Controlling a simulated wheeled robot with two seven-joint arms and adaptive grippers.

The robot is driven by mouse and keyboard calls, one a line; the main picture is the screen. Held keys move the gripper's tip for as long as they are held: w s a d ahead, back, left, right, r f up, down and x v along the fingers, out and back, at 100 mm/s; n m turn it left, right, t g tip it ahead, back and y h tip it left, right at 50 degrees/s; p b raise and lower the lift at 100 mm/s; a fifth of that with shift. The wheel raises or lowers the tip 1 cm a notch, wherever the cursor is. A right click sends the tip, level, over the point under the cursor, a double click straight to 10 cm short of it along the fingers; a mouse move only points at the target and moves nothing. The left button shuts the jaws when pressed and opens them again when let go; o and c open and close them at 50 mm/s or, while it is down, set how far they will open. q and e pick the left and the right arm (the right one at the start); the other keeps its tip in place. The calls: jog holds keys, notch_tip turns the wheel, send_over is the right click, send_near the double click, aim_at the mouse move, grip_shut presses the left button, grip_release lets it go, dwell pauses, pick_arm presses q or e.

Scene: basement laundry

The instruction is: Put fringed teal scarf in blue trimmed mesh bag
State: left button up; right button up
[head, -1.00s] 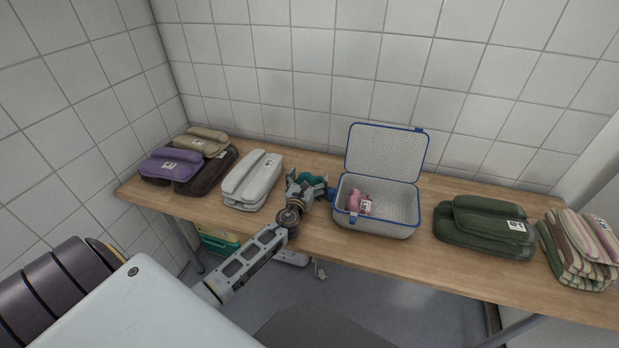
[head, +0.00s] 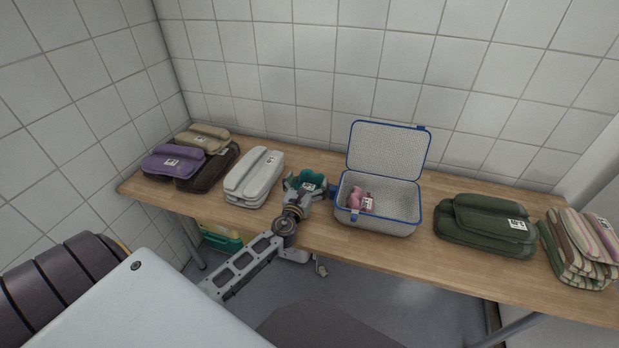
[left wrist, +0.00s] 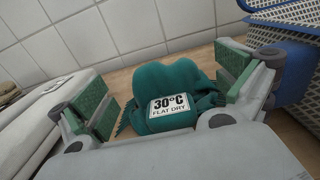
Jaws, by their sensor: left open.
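The fringed teal scarf (left wrist: 172,88) lies bunched on the table between the grey stack and the bag, with a "30°C FLAT DRY" label facing the left wrist camera. It also shows in the head view (head: 308,178), partly hidden by my gripper. My left gripper (head: 305,184) is open, its green-padded fingers on either side of the scarf; in the left wrist view (left wrist: 168,95) the scarf sits between them. The blue trimmed mesh bag (head: 378,222) stands open just right of the gripper, lid raised at the back, with a pink item (head: 360,198) inside. My right gripper is not in view.
A grey-white folded stack (head: 253,178) lies left of the gripper. Purple (head: 172,160), tan (head: 203,138) and brown folded items are farther left. A dark green stack (head: 485,224) and striped cloths (head: 578,250) lie right. Tiled walls close off the back and left.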

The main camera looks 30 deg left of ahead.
pick_arm(q)
jog(key=shift+v, duration=3.9)
